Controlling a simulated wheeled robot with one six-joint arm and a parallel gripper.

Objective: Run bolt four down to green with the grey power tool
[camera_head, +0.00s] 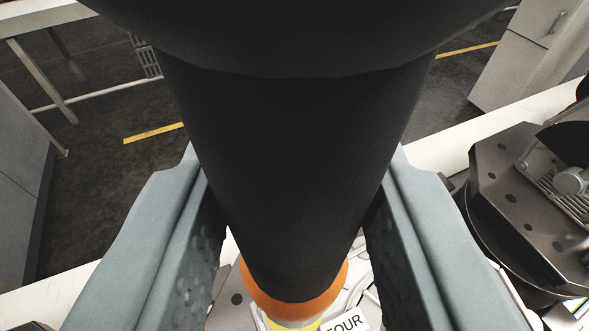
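My gripper (294,235) is shut on a dark, nearly black cylindrical power tool (292,150), with one blue-grey finger on each side of its body. The tool widens toward the top of the picture. An orange collar (300,305) rings its lower end. Just below the collar a pale part and a yellow band (293,326) show at the bottom edge. A white label reading "FOUR" (346,324) lies right beside them. Bolt four itself is not clearly seen; the tool and collar cover that spot, and I cannot tell whether the tool touches it.
A light fixture surface (235,299) with dark holes lies under the tool. A dark metal machine plate (500,185) with holes and a clamp-like part stands close on the right. Grey cabinets stand at both sides. Dark floor with yellow lines (153,133) lies beyond.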

